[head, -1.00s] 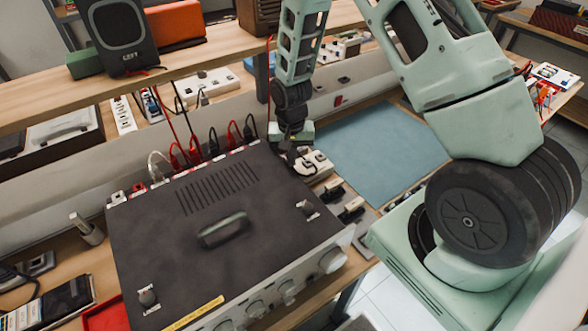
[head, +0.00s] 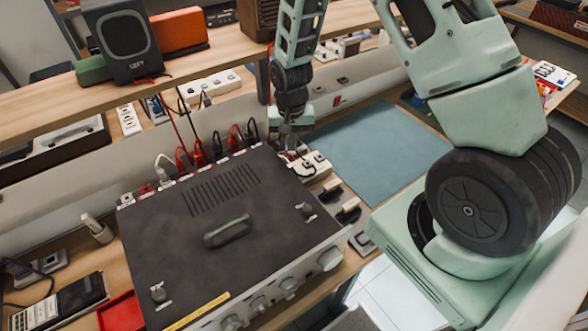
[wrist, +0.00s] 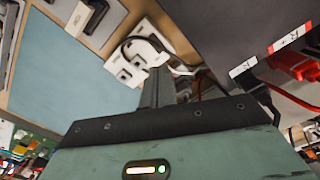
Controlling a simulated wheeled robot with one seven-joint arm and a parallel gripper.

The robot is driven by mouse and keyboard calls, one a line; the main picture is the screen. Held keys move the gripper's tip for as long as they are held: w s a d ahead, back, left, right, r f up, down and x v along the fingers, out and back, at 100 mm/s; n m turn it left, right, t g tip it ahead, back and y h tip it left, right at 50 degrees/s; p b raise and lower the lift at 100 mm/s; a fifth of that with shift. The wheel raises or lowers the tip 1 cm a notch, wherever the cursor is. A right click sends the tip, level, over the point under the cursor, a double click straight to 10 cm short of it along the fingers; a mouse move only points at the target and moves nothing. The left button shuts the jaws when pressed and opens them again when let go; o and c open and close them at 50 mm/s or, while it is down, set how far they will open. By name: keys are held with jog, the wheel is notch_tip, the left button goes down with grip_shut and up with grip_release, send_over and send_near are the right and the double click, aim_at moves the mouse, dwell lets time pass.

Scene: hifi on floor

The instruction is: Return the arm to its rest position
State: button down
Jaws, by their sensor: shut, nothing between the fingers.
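My gripper (head: 289,136) is shut and empty. In the head view it points down just behind the back right corner of the black amplifier box (head: 225,245), close to a white power strip (head: 306,165). In the wrist view its closed fingers (wrist: 157,88) stand in front of the white power strip (wrist: 142,52) with a white plug and cable. I cannot tell whether the fingertips touch the strip. My arm reaches out from the right side over the bench.
A blue mat (head: 375,150) lies flat and clear right of the gripper. Red, black and white cables (head: 198,153) run into the amplifier's back edge. A shelf (head: 215,55) behind holds a speaker (head: 122,42) and an orange box (head: 178,32). A phone (head: 68,302) lies front left.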

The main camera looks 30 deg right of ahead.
dwell(0.3)
jog(key=a+r, duration=0.1)
jog(key=a, duration=0.1)
jog(key=s+a+r+n+b, duration=0.1)
jog(key=a+r, duration=0.1)
jog(key=s+a+r+n, duration=0.1)
jog(key=a, duration=0.1)
jog(key=shift+a+r+y, duration=0.3)
jog(key=s+a+r+n+b, duration=0.3)
jog(key=s+a+r+n, duration=0.5)
jog(key=s+a, duration=0.4)
jog(key=s+r+n+b, duration=0.1)
jog(key=s+r+n, duration=0.2)
jog(key=s, duration=0.8)
jog(key=shift+s+a+r+n, duration=0.4)
jog(key=shift+r, duration=0.1)
